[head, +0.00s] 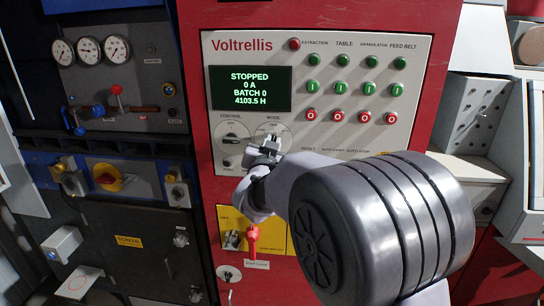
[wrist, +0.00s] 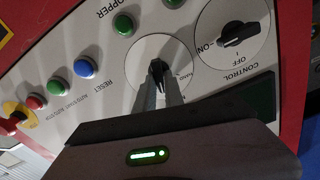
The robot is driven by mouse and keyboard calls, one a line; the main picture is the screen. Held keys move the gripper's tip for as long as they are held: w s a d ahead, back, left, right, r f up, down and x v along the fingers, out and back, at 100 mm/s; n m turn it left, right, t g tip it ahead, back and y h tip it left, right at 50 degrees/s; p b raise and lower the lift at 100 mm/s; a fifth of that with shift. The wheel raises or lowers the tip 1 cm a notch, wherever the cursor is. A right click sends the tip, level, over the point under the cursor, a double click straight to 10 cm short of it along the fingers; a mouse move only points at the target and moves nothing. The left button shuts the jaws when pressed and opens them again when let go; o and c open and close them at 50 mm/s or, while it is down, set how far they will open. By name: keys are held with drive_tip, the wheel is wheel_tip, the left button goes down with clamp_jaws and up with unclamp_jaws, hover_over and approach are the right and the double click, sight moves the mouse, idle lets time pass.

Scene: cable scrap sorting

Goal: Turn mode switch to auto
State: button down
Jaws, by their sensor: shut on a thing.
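The mode switch (head: 273,129) has a round plate under the word MODE on the grey control panel, right of the CONTROL switch. In the wrist view its black knob (wrist: 157,68) stands on a white dial. My gripper (head: 268,148) reaches the panel from the lower right. In the wrist view the fingertips (wrist: 159,82) are shut on the knob from both sides. The fingers and knob cover part of the dial's lettering, so I cannot tell which position the knob points to.
The CONTROL switch (head: 232,138) sits close on the left. The screen (head: 250,88) reads STOPPED, 0 A, BATCH 0. Green buttons (head: 342,87) and red buttons (head: 337,115) are at upper right. A red padlock (head: 252,233) hangs below. Left are gauges (head: 88,49) and a red-yellow switch (head: 108,178).

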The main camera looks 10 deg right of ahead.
drive_tip(key=shift+s+d+f+m+b, duration=0.1)
drive_tip(key=shift+m+b, duration=1.65)
drive_tip(key=shift+b, duration=0.25)
drive_tip(key=shift+d+f+m+b, duration=0.1)
drive_tip(key=shift+m+b, duration=1.65)
drive_tip(key=shift+b, duration=0.2)
drive_tip(key=shift+r, duration=0.1)
drive_tip(key=c, duration=1.4)
unclamp_jaws()
drive_tip(key=shift+c, duration=0.2)
